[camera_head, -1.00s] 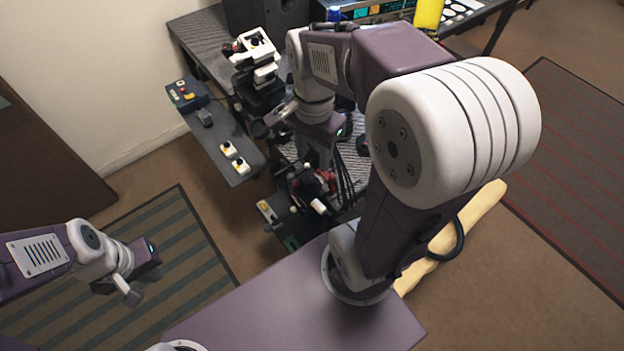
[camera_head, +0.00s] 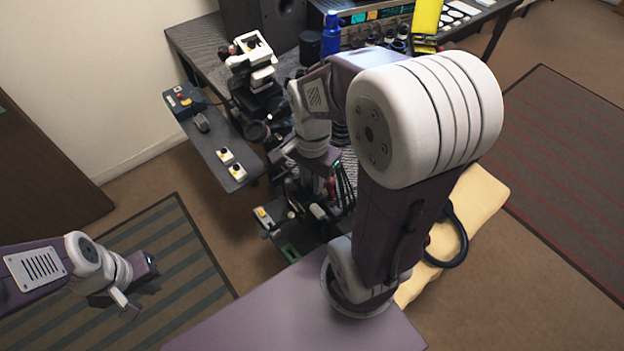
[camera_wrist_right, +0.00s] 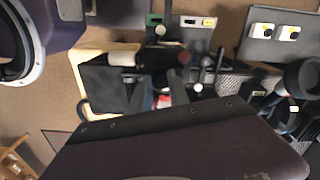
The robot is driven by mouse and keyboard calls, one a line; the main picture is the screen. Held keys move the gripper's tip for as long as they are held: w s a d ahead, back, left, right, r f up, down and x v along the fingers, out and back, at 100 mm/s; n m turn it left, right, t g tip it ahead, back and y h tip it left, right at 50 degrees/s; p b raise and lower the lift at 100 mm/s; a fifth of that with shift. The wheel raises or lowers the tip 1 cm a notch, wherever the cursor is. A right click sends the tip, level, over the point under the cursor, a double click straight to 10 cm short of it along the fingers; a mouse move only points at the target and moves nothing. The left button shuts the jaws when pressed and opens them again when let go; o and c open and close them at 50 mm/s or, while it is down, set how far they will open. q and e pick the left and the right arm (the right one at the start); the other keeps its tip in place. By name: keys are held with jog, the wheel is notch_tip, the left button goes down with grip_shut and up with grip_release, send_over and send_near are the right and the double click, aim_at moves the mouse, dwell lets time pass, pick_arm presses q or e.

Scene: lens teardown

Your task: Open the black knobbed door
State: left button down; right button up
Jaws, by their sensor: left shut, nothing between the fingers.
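I cannot single out the black knobbed door for certain. A cluster of dark parts with small round knobs (camera_head: 318,211) stands low in front of the bench, partly hidden by my right arm. In the right wrist view, a dark red knob (camera_wrist_right: 184,57) and a pale knob (camera_wrist_right: 161,30) show beyond my right gripper (camera_wrist_right: 162,88). Its two dark fingers are apart, with a red and white part visible beyond them. Contact cannot be told. My left gripper (camera_head: 128,303) is shut and empty, over the striped rug, far from the cluster.
A grey side shelf (camera_head: 212,140) carries a control box (camera_head: 184,100) and small white-yellow switches (camera_head: 232,163). A white-topped instrument (camera_head: 252,52) and a blue bottle (camera_head: 331,34) stand on the bench. A yellow cushion (camera_head: 474,205) lies right of my right arm. Floor at left is clear.

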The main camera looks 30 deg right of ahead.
aim_at(309, 183)
grip_shut()
jog(key=shift+r+p, duration=0.2)
jog(key=shift+p, duration=0.3)
jog(key=w+g+p, duration=0.1)
jog(key=p, duration=0.2)
jog(key=w+r+g+p, duration=0.1)
jog(key=g+p, duration=0.1)
jog(key=p, duration=0.2)
jog(key=g+p, duration=0.2)
jog(key=p, duration=0.2)
jog(key=shift+w+a+r, duration=0.1)
jog(key=shift+w+r, duration=0.1)
jog(key=shift+w, duration=0.2)
jog(key=shift+w+f+g+h+p, duration=0.3)
jog(key=shift+w+g+p, duration=0.2)
jog(key=shift+g+p, duration=0.65)
jog(key=o, duration=0.7)
grip_release()
jog(key=v, duration=0.9)
jog(key=shift+r, duration=0.1)
